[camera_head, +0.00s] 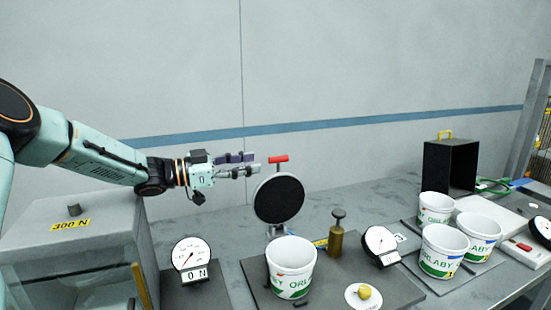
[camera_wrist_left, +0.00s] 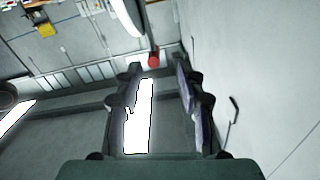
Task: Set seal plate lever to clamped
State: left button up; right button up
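The seal plate is a round black disc (camera_head: 279,199) standing upright on a small bracket at the back of a dark base plate. A red lever handle (camera_head: 278,159) sits crosswise on a short stem above its top edge. In the left wrist view the red end of the lever (camera_wrist_left: 154,58) shows between and just beyond the fingertips. My left gripper (camera_head: 255,163) is left of the lever, at about its height in the picture. Its fingers are apart and nothing is between them. Contact with the lever does not show. My right gripper is not in view.
A white tub (camera_head: 291,268) stands before the disc, with a brass plunger (camera_head: 337,240) and round gauges nearby. Several more tubs and a black box (camera_head: 449,168) are at right. A grey box marked 300 N (camera_head: 90,235) is below my left arm.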

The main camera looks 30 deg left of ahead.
aim_at(277, 159)
pick_arm(q)
jog(key=d, duration=0.1)
jog(key=w+d, duration=0.1)
jog(key=d, duration=0.1)
jog(key=shift+w+d+r, duration=0.25)
jog(key=shift+w+d, duration=0.1)
jog(key=shift+w, duration=0.05)
jog(key=w, duration=0.1)
jog(key=w+d, duration=0.1)
jog(key=w, duration=0.1)
jog(key=shift+w+d+f+b, duration=0.2)
jog(key=shift+d+f+b, duration=0.1)
jog(key=shift+d, duration=0.1)
jog(key=shift+w+d+r, duration=0.1)
jog(key=shift+d, duration=0.15)
jog(key=shift+s+d+r, duration=0.15)
jog(key=shift+s+r, duration=0.05)
jog(key=shift+s, duration=0.05)
jog(key=shift+a, duration=0.25)
jog(key=shift+c, duration=0.6)
jog(key=shift+w+a+f, duration=0.1)
jog(key=shift+w+f, duration=0.05)
jog(key=shift+w, duration=0.05)
jog(key=c, duration=0.3)
jog(key=shift+c, duration=0.7)
jog(key=shift+d, duration=0.25)
grip_shut()
jog(key=shift+a, duration=0.1)
